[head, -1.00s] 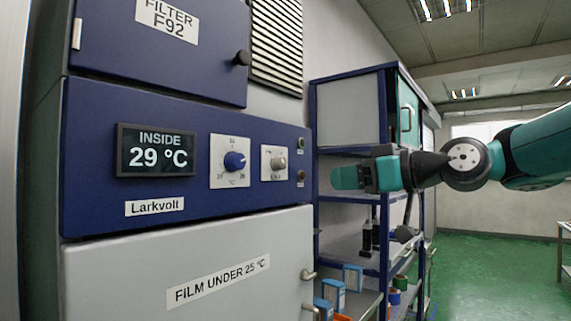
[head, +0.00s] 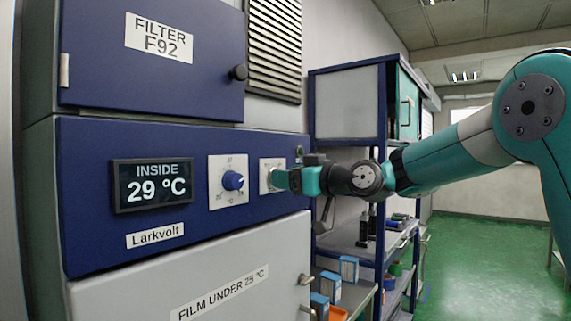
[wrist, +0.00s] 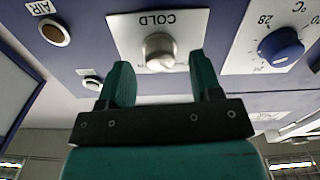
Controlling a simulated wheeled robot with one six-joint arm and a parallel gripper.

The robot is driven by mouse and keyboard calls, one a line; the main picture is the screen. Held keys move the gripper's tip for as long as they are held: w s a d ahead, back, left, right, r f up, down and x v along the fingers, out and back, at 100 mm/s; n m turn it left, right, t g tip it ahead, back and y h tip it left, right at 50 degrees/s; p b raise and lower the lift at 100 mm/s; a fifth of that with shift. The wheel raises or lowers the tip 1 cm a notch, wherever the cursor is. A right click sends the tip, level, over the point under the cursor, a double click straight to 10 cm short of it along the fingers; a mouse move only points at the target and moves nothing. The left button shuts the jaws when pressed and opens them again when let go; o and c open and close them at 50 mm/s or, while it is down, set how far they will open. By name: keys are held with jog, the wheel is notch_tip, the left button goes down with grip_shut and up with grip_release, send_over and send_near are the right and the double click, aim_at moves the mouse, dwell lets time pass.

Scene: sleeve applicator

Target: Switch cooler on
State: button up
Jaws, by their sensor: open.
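The cooler's blue panel (head: 90,160) has a display (head: 152,185) reading INSIDE 29 °C. A blue dial (head: 233,181) sits on a white scale plate; it also shows in the wrist view (wrist: 281,48). To its right, a white plate (head: 266,164) carries a grey metal knob (wrist: 160,49). The wrist view shows the word COLD upside down on that plate. My gripper (wrist: 162,76) is open in front of the metal knob, which appears between its fingertips; contact cannot be told.
A brown AIR button (wrist: 52,32) and a smaller button (wrist: 92,84) sit beside the COLD plate. The filter door (head: 100,70) is above, with a black knob (head: 239,72). A lower grey door (head: 120,300) reads FILM UNDER 25 °C. Shelving (head: 348,100) stands to the right.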

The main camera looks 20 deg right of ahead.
jog(key=shift+w+a, duration=0.4)
jog(key=shift+w, duration=0.2)
jog(key=c, duration=0.9)
jog(key=shift+c, duration=0.2)
jog(key=shift+m, duration=0.3)
jog(key=m, duration=1.7)
jog(key=shift+m+p, duration=0.3)
